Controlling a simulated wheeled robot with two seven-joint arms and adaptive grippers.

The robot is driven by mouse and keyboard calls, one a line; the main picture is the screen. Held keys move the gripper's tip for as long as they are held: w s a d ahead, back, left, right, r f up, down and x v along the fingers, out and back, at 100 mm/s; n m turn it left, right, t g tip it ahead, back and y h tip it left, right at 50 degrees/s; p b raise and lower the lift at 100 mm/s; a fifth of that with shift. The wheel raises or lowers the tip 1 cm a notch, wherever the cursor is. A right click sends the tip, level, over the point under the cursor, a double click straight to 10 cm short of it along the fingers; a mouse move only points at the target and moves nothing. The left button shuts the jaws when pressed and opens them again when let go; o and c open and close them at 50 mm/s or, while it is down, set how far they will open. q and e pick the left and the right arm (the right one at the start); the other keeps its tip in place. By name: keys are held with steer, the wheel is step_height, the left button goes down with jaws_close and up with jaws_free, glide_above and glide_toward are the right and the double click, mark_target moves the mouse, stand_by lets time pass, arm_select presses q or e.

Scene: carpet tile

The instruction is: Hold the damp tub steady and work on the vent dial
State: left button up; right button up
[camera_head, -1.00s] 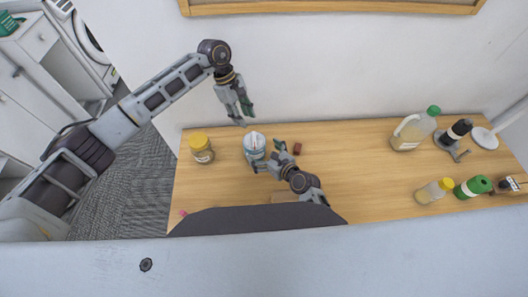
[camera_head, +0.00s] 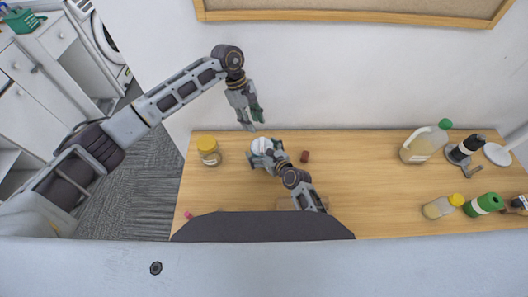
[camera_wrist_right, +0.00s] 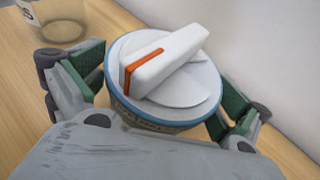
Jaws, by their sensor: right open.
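The damp tub (camera_head: 259,145) stands on the table, mostly hidden by my right gripper in the head view. In the right wrist view it is round, with a blue rim (camera_wrist_right: 112,88) and a white lid. The vent dial (camera_wrist_right: 165,62) on the lid is a raised white bar with an orange stripe. My right gripper (camera_head: 266,158) is open, with its green-padded fingers on either side of the tub; I cannot tell whether they touch it. My left gripper (camera_head: 250,122) hangs above and behind the tub, with its fingers apart and empty.
A yellow-lidded jar (camera_head: 209,151) stands left of the tub. A small brown-red block (camera_head: 304,156) lies to the right. A green-capped jug (camera_head: 424,144) and several bottles stand at the far right. The table's middle right is clear. A wall rises behind.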

steer(key=shift+w+a+f, duration=0.1)
stand_by(0.3)
steer(key=c, duration=1.2)
arm_select(q)
step_height(320, 180, up, 5)
steer(key=w+d+m+t, duration=0.1)
steer(key=w, duration=0.1)
steer(key=s+m+y, duration=0.1)
steer(key=m, duration=0.2)
steer(key=s+d+f+m+t+y, duration=0.1)
steer(key=s+m, duration=0.1)
steer(key=m, duration=0.1)
steer(key=s+d+f+m+y, duration=0.1)
steer(key=s+m, duration=0.1)
steer(key=m, duration=0.1)
steer(key=shift+d, duration=0.1)
